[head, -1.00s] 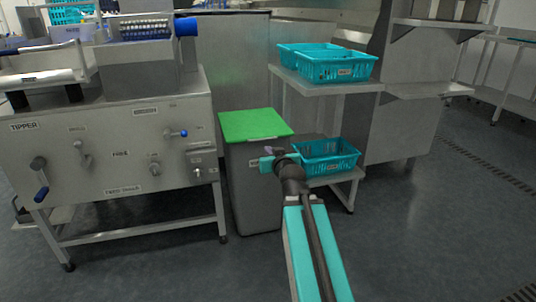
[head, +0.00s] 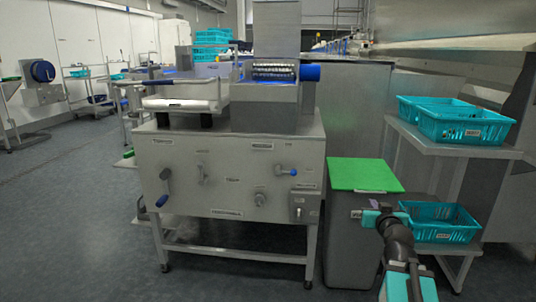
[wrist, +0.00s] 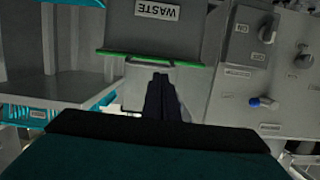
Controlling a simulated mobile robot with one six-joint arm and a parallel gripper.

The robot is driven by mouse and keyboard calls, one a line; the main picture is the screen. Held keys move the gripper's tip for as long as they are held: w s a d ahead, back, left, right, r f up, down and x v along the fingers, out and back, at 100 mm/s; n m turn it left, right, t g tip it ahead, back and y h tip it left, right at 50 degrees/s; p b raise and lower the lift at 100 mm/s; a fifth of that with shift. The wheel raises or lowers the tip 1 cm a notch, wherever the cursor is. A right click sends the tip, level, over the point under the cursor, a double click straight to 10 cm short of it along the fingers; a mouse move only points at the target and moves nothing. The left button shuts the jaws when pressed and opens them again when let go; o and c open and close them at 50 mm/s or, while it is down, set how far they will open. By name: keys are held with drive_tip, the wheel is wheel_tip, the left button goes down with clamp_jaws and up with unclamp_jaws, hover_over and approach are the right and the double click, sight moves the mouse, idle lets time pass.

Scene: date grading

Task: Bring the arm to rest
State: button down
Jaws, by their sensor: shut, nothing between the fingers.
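My gripper (head: 357,213) is at the end of my teal and black arm, in front of the grey waste bin (head: 350,240) in the head view. In the wrist view the two dark fingers (wrist: 160,97) are together with nothing between them. The arm reaches up from the bottom right of the head view. The gripper is apart from the bin's green lid (head: 363,175), lower in the picture. The bin also shows upside down in the wrist view, with its WASTE label (wrist: 158,10).
A steel machine (head: 225,180) with levers and knobs stands left of the bin. A stand (head: 440,145) on the right bears teal crates (head: 455,132) above and another crate (head: 440,235) below. Open floor (head: 70,220) lies at the left.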

drive_tip(key=s+a+f+n+g+y+p, duration=0.1)
drive_tip(key=a+f+g+p, duration=0.1)
drive_tip(key=a+f+p, duration=0.35)
drive_tip(key=a+f+n+g+y+p, duration=0.1)
drive_tip(key=a+f+g+y+p, duration=0.15)
drive_tip(key=a+p, duration=0.55)
drive_tip(key=s+a+f+n+g+p, duration=0.1)
drive_tip(key=s+a+f+g+p, duration=0.3)
drive_tip(key=s+a+f+p, duration=0.5)
drive_tip(key=s+a+f+g+p, duration=0.1)
drive_tip(key=s+f+g+p, duration=0.2)
drive_tip(key=s+p, duration=0.5)
drive_tip(key=s+a+f+g+p, duration=0.1)
drive_tip(key=s+f+g+p, duration=0.25)
drive_tip(key=s, duration=0.95)
drive_tip(key=s+d+g+p, duration=0.2)
drive_tip(key=s+g, duration=0.3)
drive_tip(key=s, duration=1.1)
drive_tip(key=shift+f+m+g+h, duration=0.15)
drive_tip(key=shift+m+g+h, duration=0.2)
drive_tip(key=shift+m+g, duration=0.05)
drive_tip(key=shift+d, duration=0.1)
